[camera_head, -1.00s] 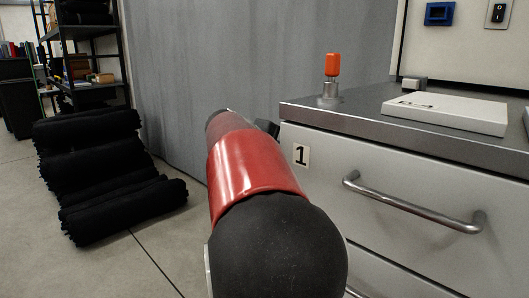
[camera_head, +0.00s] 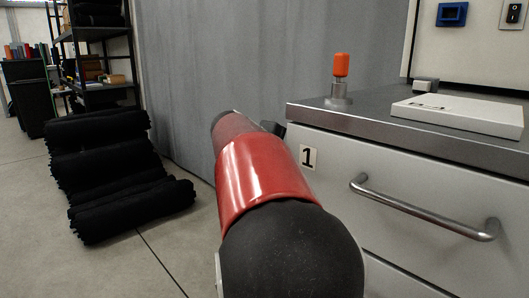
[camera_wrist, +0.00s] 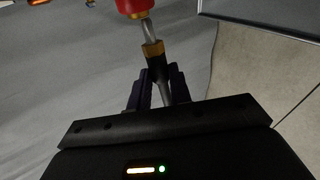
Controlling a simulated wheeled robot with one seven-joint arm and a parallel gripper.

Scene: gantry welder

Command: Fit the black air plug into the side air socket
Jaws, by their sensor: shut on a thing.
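In the wrist view my gripper (camera_wrist: 157,88) is shut on the black air plug (camera_wrist: 156,68). The plug has a brass collar and a silver nose pointing up the picture. A red cylinder with a brass-coloured end (camera_wrist: 135,8), which looks like the air socket, is cut off by the top edge. The silver nose meets its end in the picture; I cannot tell whether it is inside or only in front. In the head view my arm hides the plug and socket, and only a dark bit of my gripper (camera_head: 272,128) shows.
A grey drawer cabinet (camera_head: 335,205) marked 1 stands right of my arm, with a protruding handle (camera_head: 425,208). An orange-topped metal fitting (camera_head: 340,78) and a white slab (camera_head: 455,115) are on its top. Black rolls (camera_head: 105,170) lie left. A grey curtain-like wall (camera_head: 210,65) is behind.

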